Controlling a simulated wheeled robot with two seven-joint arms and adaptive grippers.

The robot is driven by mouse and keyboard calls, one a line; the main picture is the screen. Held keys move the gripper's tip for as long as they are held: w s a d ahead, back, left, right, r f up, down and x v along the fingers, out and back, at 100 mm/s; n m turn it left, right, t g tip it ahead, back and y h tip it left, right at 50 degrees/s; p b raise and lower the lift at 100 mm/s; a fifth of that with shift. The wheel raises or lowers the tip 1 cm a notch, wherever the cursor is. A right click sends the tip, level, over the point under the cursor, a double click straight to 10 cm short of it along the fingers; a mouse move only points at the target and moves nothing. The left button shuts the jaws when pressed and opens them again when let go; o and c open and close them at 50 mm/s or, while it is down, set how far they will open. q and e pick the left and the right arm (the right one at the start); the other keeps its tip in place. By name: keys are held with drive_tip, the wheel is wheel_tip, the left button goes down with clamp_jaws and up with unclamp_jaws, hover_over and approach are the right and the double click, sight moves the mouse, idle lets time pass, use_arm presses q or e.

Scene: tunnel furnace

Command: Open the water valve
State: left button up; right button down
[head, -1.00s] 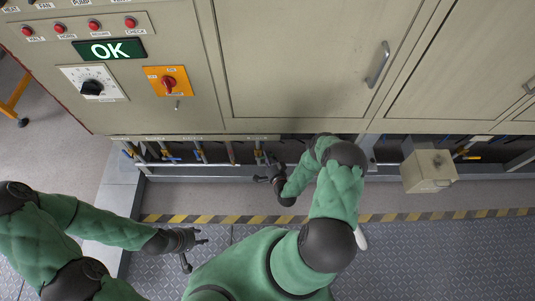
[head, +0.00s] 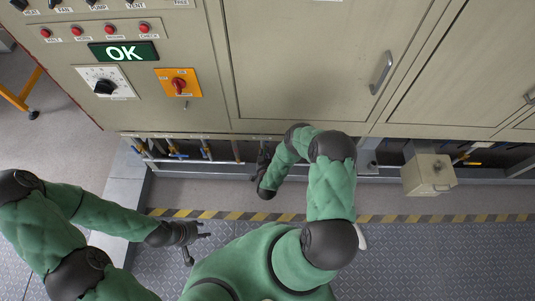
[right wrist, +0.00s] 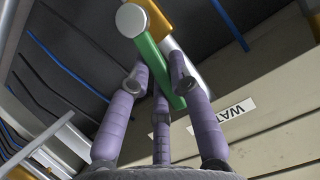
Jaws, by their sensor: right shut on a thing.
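The water valve's green lever handle (right wrist: 163,68) shows in the right wrist view, on a brass and silver pipe fitting (right wrist: 150,15). In the head view my right gripper (head: 263,160) is at the pipes under the cabinet's lower edge; the handle is hidden there. My left gripper (head: 198,246) is open and empty above the floor at lower left.
The cabinet (head: 300,60) stands over a row of pipes with blue and yellow valves (head: 175,150). A beige box (head: 428,174) juts out at right. A striped floor line (head: 400,218) runs in front. The control panel screen (head: 123,51) reads "OK".

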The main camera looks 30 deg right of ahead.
drive_tip(key=shift+w+a+n+g+h, duration=0.3)
drive_tip(key=shift+a+n, duration=0.1)
drive_tip(key=shift+n, duration=0.3)
drive_tip(key=c, duration=1.1)
unclamp_jaws()
drive_tip(key=v, duration=1.2)
